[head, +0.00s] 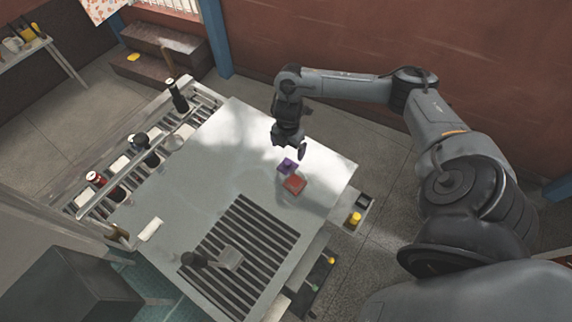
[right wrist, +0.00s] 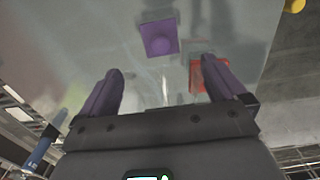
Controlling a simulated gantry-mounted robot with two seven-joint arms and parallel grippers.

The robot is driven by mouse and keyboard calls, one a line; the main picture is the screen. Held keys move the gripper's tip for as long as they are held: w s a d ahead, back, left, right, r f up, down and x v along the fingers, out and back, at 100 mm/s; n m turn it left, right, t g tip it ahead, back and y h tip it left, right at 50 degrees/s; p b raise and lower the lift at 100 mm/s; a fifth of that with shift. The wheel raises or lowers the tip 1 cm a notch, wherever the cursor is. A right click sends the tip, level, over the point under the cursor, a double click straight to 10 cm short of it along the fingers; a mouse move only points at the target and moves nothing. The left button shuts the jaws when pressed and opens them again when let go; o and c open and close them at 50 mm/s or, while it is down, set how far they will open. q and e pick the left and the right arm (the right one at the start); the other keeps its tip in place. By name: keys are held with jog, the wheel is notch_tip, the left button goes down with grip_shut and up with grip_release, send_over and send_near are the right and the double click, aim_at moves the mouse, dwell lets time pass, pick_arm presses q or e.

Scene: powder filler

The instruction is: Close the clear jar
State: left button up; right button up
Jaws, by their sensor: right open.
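My right gripper (head: 289,147) is open and empty above the back right part of the grey table; its two fingers also show in the right wrist view (right wrist: 161,70). A purple square lid with a round knob (head: 287,167) lies just beyond it. In the right wrist view the purple lid (right wrist: 159,37) is ahead of the fingers, apart from them. A red lid (head: 295,184) lies beside it; the right finger partly hides this red lid (right wrist: 196,78). A clear, pale jar (head: 172,142) seems to stand in the rack at the left. My left gripper is not in view.
The rack (head: 205,105) along the table's left edge holds several jars and a dark bottle (head: 179,98). A slatted dark grate (head: 253,240) with a scoop-like tool (head: 229,257) fills the front. A white roll (head: 150,229) lies at the left. The table's middle is clear.

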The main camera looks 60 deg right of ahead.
aim_at(288, 162)
jog(key=shift+f, duration=2.8)
notch_tip(288, 162, down, 4)
jog(key=shift+a+f+p, duration=0.15)
jog(key=shift+f+p, duration=0.05)
jog(key=shift+p, duration=0.6)
jog(key=shift+f, duration=0.4)
jog(key=shift+c, duration=0.3)
jog(key=c, duration=1.2)
jog(key=shift+o, duration=0.2)
